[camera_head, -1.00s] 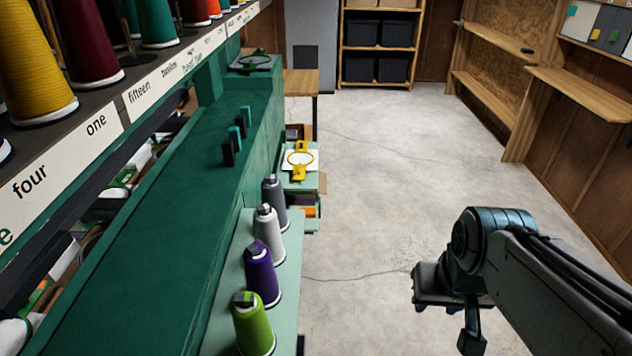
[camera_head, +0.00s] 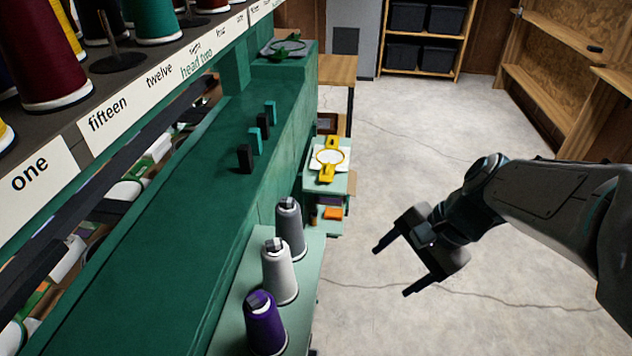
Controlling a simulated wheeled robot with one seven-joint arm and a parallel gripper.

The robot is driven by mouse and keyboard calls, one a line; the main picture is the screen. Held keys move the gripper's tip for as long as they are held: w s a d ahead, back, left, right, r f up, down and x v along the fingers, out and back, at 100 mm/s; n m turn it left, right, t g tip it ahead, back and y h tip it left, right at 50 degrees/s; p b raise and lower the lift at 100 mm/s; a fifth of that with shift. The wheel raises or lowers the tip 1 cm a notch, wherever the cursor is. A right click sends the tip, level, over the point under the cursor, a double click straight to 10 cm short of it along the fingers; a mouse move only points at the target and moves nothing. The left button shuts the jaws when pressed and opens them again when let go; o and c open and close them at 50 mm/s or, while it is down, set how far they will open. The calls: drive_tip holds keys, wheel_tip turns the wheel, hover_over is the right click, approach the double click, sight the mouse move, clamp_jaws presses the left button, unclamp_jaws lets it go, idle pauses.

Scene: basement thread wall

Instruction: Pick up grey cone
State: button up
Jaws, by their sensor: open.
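The grey cone (camera_head: 290,229) is a dark grey thread spool with a dark top. It stands upright on a pale green ledge (camera_head: 294,302), farthest back in a row of cones. A light grey or white cone (camera_head: 279,272) stands just in front of it, and a purple cone (camera_head: 264,325) is nearer still. My gripper (camera_head: 392,270) is open and empty over the floor, right of the ledge and apart from the cones. Its two dark fingers point left and down.
A dark green bench (camera_head: 165,225) runs along the left, with small black and teal blocks on it. A labelled shelf (camera_head: 110,110) holds large cones above. The concrete floor (camera_head: 420,120) is clear.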

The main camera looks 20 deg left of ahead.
drive_tip(key=w+a+r+m+g+y, duration=0.1)
drive_tip(key=w+a+m+y, duration=0.3)
drive_tip(key=a, duration=0.2)
drive_tip(key=m+y, duration=0.4)
drive_tip(key=m, duration=0.1)
approach(280, 213)
drive_tip(key=w+d+f, duration=0.2)
drive_tip(key=w+d, duration=0.1)
drive_tip(key=shift+s+a+r+p+x, duration=0.1)
drive_tip(key=shift+r+p+x, duration=0.1)
drive_tip(key=shift+x, duration=2.15)
drive_tip(key=shift+s+a+r+p+x, duration=0.1)
drive_tip(key=shift+r+p+x, duration=0.15)
drive_tip(key=shift+x, duration=2.05)
drive_tip(key=shift+s+r+p+x, duration=0.1)
drive_tip(key=shift+r+p+x, duration=0.1)
drive_tip(key=shift+x, duration=2.15)
drive_tip(key=shift+g, duration=0.3)
drive_tip(key=c, duration=1.2)
